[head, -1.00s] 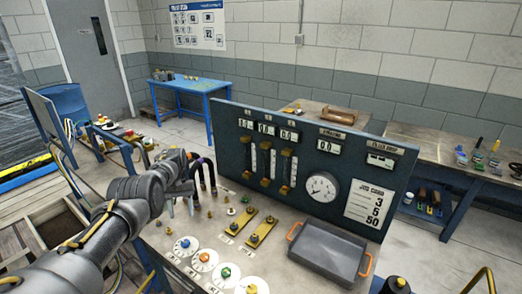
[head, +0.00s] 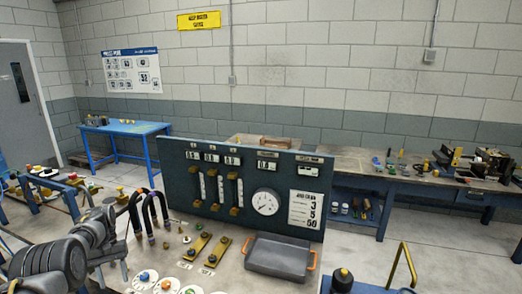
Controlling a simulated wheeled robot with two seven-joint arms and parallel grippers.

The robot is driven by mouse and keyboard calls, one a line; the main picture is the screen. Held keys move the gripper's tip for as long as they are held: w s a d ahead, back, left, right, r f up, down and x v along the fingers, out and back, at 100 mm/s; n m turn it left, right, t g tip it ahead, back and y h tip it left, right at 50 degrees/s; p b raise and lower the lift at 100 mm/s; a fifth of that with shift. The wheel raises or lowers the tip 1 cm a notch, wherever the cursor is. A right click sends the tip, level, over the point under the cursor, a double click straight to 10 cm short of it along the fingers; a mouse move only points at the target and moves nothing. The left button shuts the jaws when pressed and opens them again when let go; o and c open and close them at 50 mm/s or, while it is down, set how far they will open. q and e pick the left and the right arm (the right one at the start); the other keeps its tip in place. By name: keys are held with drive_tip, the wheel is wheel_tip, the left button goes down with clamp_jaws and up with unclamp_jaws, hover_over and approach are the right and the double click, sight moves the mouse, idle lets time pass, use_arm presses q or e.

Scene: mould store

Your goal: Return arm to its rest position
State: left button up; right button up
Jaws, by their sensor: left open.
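My left arm comes in from the lower left, and its gripper (head: 118,204) is at the left end of the bench (head: 218,262). The gripper is open and I see nothing held in it. Its fingertips are small and partly hidden by my own wrist. Dark curved hoses (head: 150,212) stand just right of it, in front of the left end of the dark gauge panel (head: 182,204). I cannot tell if the gripper touches the hoses. My right gripper is not in view.
On the bench are a grey tray with orange handles (head: 278,257), brass-coloured bars (head: 196,246) and coloured knobs (head: 166,285). A blue table (head: 125,128) stands behind left. A workbench with tools (head: 420,183) runs along the right wall. Open floor shows between.

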use_arm(q)
drive_tip(key=s+f+m+t+y, duration=0.15)
drive_tip(key=s+f+y, duration=0.25)
drive_tip(key=f, duration=0.8)
drive_tip(key=s+d+f+m+t, duration=0.2)
drive_tip(key=s+d+f+m, duration=0.1)
drive_tip(key=s+d+f, duration=0.4)
drive_tip(key=s+d+r+m+t+h, duration=0.1)
drive_tip(key=s+d+r+m+t, duration=0.1)
drive_tip(key=s+d+r, duration=0.65)
drive_tip(key=s+d+r+m+t+h, duration=0.1)
drive_tip(key=s+d+r+t, duration=0.15)
drive_tip(key=s+d, duration=1.1)
drive_tip(key=s+a+f+g+b, duration=0.1)
drive_tip(key=s+a+f+b, duration=0.15)
drive_tip(key=f, duration=1.35)
drive_tip(key=s+a+f+g+b, duration=0.1)
drive_tip(key=s+f+b, duration=0.15)
drive_tip(key=f, duration=1.35)
drive_tip(key=s+a+f+g+b, duration=0.1)
drive_tip(key=s+a+f, duration=0.1)
drive_tip(key=s+f, duration=1.4)
drive_tip(key=shift+a+f+m+b, duration=0.25)
drive_tip(key=shift+a+m+b, duration=0.1)
drive_tip(key=shift+m, duration=0.1)
